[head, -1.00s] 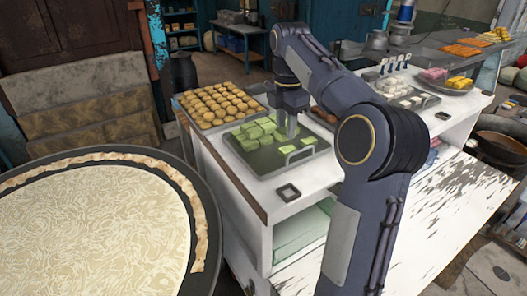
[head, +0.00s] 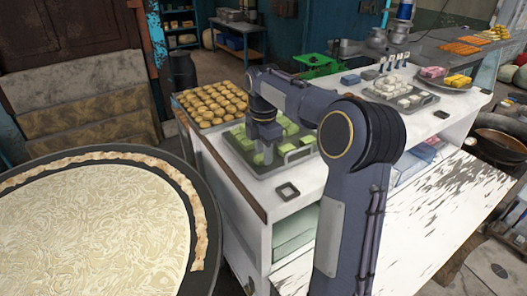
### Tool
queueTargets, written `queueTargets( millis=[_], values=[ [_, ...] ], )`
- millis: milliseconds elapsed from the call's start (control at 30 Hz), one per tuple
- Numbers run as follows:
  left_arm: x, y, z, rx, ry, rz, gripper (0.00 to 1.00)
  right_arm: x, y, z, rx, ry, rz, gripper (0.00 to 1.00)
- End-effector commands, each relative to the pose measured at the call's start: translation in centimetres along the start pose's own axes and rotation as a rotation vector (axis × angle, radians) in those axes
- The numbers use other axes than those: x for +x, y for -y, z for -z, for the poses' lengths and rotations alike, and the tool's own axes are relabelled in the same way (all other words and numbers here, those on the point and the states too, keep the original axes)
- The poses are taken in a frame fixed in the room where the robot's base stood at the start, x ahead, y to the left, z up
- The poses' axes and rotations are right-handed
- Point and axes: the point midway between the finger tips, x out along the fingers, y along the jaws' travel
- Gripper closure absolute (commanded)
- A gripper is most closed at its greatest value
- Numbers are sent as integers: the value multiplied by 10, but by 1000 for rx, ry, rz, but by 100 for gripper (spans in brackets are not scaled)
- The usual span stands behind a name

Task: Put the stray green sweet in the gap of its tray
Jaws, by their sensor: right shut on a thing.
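The green sweets (head: 291,127) sit in several pieces on a dark metal tray (head: 277,168) on the white counter. My right gripper (head: 263,158) points down over the front left part of this tray, with its fingertips low among the sweets. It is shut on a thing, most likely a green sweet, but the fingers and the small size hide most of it. I cannot tell whether that piece touches the tray. The gap in the tray cannot be made out behind my arm. My left gripper is not in view.
A tray of round brown sweets (head: 216,103) stands behind left. A tray of white sweets (head: 401,94) and a plate with yellow and pink sweets (head: 458,82) are at the back right. A small dark square dish (head: 287,191) lies on the counter's front. A large round pan (head: 205,270) fills the left.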

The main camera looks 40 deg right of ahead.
Motion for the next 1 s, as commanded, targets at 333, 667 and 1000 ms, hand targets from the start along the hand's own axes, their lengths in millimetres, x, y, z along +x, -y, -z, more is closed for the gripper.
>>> queueTargets(
  millis=[333,667,1000],
  values=[
    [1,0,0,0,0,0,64,3,0,0,0,0,0,50],
    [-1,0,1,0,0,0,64,-3,0,0,-1,0,-1,50],
    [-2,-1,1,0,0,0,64,-65,-1,0,-1,1,-6,50]
  ],
)
